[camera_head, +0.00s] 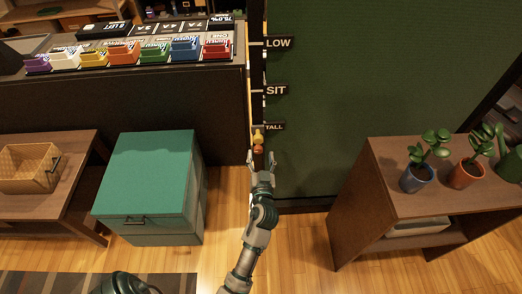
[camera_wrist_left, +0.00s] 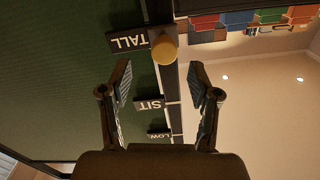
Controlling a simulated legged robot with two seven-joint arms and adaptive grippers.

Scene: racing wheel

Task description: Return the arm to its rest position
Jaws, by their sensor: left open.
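My left gripper (camera_head: 261,158) is in the middle of the head view, fingers pointing up toward the wall slider. It is open, and its two spread fingers also show in the left wrist view (camera_wrist_left: 160,72) with nothing between them. A yellow knob (camera_head: 258,135) sits on the vertical slider track at the TALL label, just beyond the fingertips. The knob also shows in the left wrist view (camera_wrist_left: 164,47), ahead of the gap and apart from the fingers. My right gripper is not in view.
LOW (camera_head: 278,43) and SIT (camera_head: 276,90) labels stand above TALL on the dark green wall. A teal-topped cabinet (camera_head: 150,170) stands left of the arm. A wooden shelf (camera_head: 385,160) with potted plants stands right. A counter with coloured boxes (camera_head: 150,50) is upper left. Wood floor lies between.

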